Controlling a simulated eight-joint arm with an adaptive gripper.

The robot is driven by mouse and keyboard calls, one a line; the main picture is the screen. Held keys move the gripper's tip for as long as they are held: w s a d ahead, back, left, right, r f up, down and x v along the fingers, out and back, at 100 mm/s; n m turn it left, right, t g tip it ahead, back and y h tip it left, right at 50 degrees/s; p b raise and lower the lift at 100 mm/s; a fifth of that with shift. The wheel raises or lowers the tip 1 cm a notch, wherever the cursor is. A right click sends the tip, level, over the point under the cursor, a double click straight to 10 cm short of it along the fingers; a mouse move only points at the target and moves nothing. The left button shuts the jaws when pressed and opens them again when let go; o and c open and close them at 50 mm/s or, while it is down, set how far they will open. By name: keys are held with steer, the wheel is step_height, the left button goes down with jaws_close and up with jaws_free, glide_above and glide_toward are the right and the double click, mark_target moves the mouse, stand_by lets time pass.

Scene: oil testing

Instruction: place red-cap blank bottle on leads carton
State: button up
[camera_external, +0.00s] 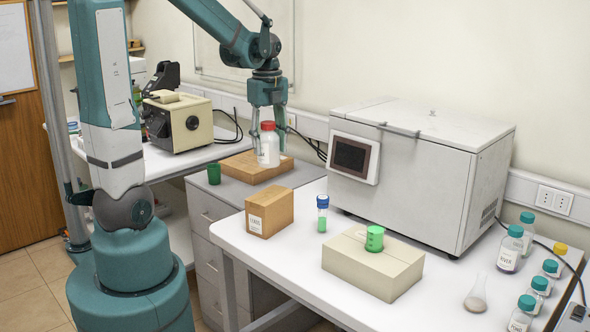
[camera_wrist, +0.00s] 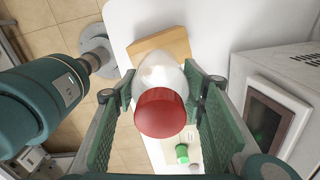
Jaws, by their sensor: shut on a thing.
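The red-cap bottle (camera_external: 268,151) is white with a red lid and upright. My gripper (camera_external: 267,122) is shut on it near the cap. In the wrist view the bottle (camera_wrist: 160,78) sits between the two green fingers of my gripper (camera_wrist: 162,105), cap toward the camera. The leads carton (camera_external: 282,212) is a brown box with a white label near the left end of the white table, lower in the external view than the bottle. A brown box (camera_wrist: 165,42) shows beyond the bottle in the wrist view. I cannot tell the bottle's height over the surfaces.
A flat brown block (camera_external: 240,171) and green cup (camera_external: 214,174) stand on the grey cabinet behind.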

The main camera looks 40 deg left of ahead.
mark_target(269, 162)
steer(key=shift+f, duration=0.15)
steer(key=shift+f, duration=2.8)
steer(key=shift+f, duration=2.1)
steer(key=shift+f, duration=0.15)
steer(key=o, duration=0.9)
steer(key=shift+r, duration=0.25)
steer(key=shift+r, duration=5.95)
